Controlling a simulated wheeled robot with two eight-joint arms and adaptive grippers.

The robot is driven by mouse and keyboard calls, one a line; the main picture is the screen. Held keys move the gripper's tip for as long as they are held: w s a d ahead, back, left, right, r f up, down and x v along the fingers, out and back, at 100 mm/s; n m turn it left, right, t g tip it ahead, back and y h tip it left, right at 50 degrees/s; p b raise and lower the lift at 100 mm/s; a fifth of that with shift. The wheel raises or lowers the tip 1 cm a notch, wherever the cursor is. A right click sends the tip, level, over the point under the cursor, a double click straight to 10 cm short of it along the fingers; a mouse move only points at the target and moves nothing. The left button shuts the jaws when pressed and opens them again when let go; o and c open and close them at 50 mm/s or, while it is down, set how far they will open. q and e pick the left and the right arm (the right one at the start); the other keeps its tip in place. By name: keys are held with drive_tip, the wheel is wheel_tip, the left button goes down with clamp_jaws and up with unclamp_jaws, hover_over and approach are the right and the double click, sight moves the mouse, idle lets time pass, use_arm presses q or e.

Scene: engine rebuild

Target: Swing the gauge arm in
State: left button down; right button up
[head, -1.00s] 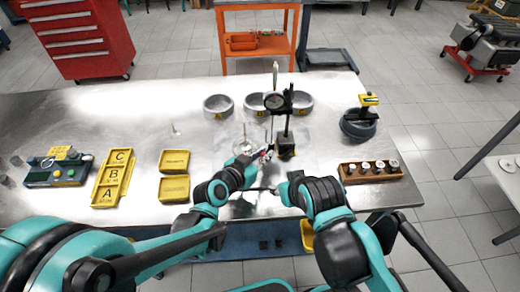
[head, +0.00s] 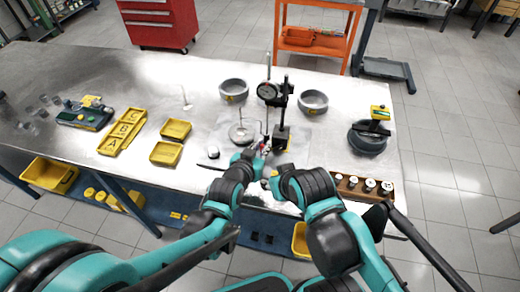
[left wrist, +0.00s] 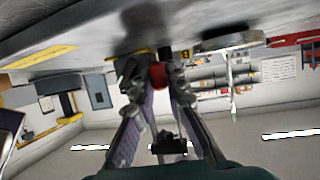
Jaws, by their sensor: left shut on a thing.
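The gauge stand (head: 283,115) is a dark upright post on a small base, with a black dial gauge (head: 268,91) on its left side and a thin rod below. My left gripper (head: 263,147) is at the near side of the stand, below the dial. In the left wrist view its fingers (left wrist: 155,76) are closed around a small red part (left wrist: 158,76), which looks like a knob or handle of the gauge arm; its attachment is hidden. A flat round piece (head: 240,134) lies left of the stand. My right arm's end (head: 272,182) is near the table's front edge; its fingers are not clear.
Grey bowls (head: 233,90) stand behind, one (head: 313,102) to the right. A dark round fixture (head: 367,139) and a wooden rack (head: 360,188) are at the right. Yellow trays (head: 166,153) and a lettered A-B-C tray (head: 122,134) are left.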

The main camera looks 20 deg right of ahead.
use_arm(q)
drive_tip(key=c, duration=1.5)
unclamp_jaws()
drive_tip(key=shift+d, duration=0.1)
drive_tip(key=shift+s, duration=0.1)
drive_tip(key=v, duration=1.2)
drive_tip(key=shift+d, duration=0.1)
drive_tip(key=a, duration=0.2)
drive_tip(key=w+a+n+y, duration=0.1)
drive_tip(key=a, duration=0.1)
drive_tip(key=a+y, duration=0.1)
drive_tip(key=a, duration=0.1)
drive_tip(key=shift+w+a+f+n, duration=0.1)
drive_tip(key=shift+w+f+n, duration=0.2)
drive_tip(key=shift+w+f, duration=0.1)
drive_tip(key=s+a+f+n+g+y, duration=0.1)
drive_tip(key=s+a+n+y, duration=0.2)
drive_tip(key=a, duration=0.8)
drive_tip(key=s+a+f+n+g+y, duration=0.1)
drive_tip(key=s+a+n+g+y, duration=0.1)
drive_tip(key=a, duration=1)
drive_tip(key=shift+s+f+n+y, duration=0.35)
drive_tip(key=shift+s+n+y, duration=0.45)
drive_tip(key=shift+s+y, duration=0.15)
